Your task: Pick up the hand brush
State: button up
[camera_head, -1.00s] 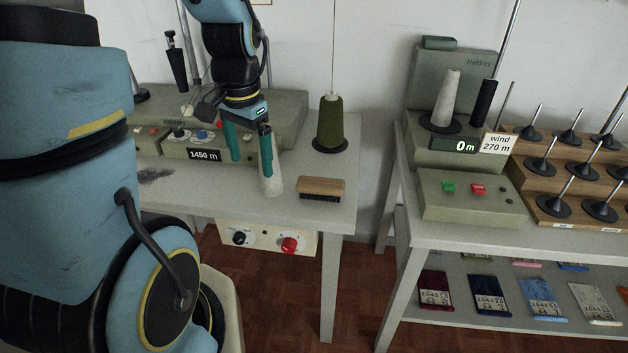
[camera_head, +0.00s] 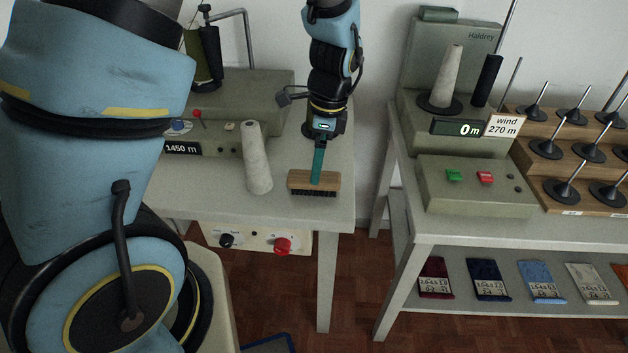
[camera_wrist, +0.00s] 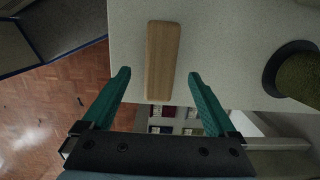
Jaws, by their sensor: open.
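The hand brush (camera_head: 302,183) has a wooden back and dark bristles. It lies bristles down on the grey table (camera_head: 215,203), near its right front corner. In the wrist view its wooden back (camera_wrist: 161,62) lies lengthwise, ahead of and between the lines of the two green fingers. My gripper (camera_head: 317,181) is above the brush, pointing down, and it shows open and empty in the wrist view (camera_wrist: 160,72). In the head view one finger overlaps the brush's back; whether it touches I cannot tell.
A pale cone (camera_head: 257,160) stands just left of the brush. A dark green thread cone (camera_wrist: 303,76) is to the right in the wrist view. A gap separates this table from the winder bench (camera_head: 470,232). The table's edge is close to the brush.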

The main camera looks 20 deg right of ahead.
aim_at(298, 179)
jog(key=shift+w+a+f+p, duration=0.15)
jog(key=shift+f+p, duration=0.2)
jog(key=shift+f, duration=0.95)
jog(key=shift+w+a+f+p, duration=0.15)
jog(key=shift+f+p, duration=0.2)
jog(key=shift+f, duration=0.95)
jog(key=shift+s, duration=0.1)
grip_shut()
